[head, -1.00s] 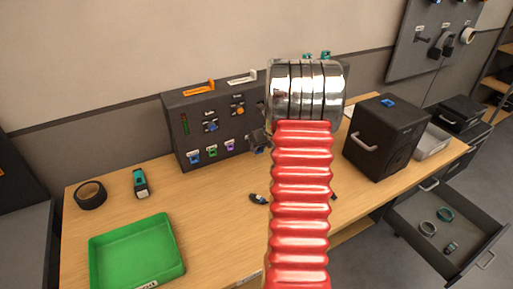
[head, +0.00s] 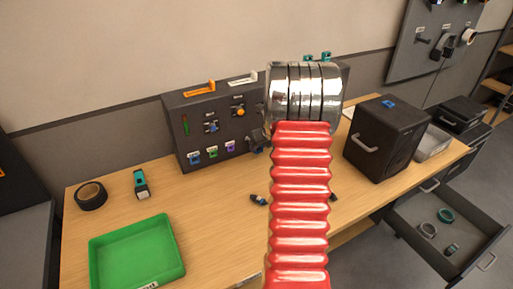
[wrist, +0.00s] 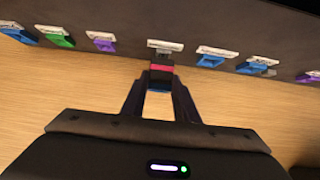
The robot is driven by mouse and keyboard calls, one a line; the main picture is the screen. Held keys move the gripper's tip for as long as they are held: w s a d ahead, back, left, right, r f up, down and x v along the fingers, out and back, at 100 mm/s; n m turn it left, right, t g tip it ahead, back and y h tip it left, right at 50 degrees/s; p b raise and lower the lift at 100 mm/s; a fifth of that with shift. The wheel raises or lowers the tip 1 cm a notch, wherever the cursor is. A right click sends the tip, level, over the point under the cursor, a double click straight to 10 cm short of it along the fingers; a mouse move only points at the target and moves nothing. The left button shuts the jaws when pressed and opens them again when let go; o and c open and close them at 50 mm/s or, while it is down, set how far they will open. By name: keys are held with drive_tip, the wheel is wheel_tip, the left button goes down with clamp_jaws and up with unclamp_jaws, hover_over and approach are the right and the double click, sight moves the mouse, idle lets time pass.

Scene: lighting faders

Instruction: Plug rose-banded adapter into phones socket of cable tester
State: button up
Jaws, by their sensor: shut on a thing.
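The dark cable tester (head: 222,125) stands at the back of the bench, with a row of labelled sockets along its lower front. In the wrist view its lower edge (wrist: 127,47) runs across the top. My gripper (wrist: 160,80) is shut on a small dark adapter with a rose band (wrist: 161,68) and a blue part near the jaws. The adapter's far end is at the tester's face, just below a white label (wrist: 165,45); I cannot read the label or tell whether the end is inside a socket. In the head view my arm hides most of the gripper (head: 258,140).
Blue, green and purple plugs (wrist: 102,42) sit left of the adapter, with blue ones (wrist: 210,61) to its right. A green tray (head: 138,255), black tape roll (head: 90,195) and small dark connector (head: 258,200) lie on the bench. A black box (head: 385,140) stands at right.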

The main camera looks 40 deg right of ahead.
drive_tip(key=shift+w+d, duration=0.15)
drive_tip(key=shift+w, duration=0.3)
idle(1.2)
drive_tip(key=o, duration=1.2)
drive_tip(key=shift+c, duration=0.2)
drive_tip(key=shift+s, duration=0.1)
drive_tip(key=v, duration=1.3)
drive_tip(key=shift+s+r, duration=0.2)
drive_tip(key=shift+r, duration=0.05)
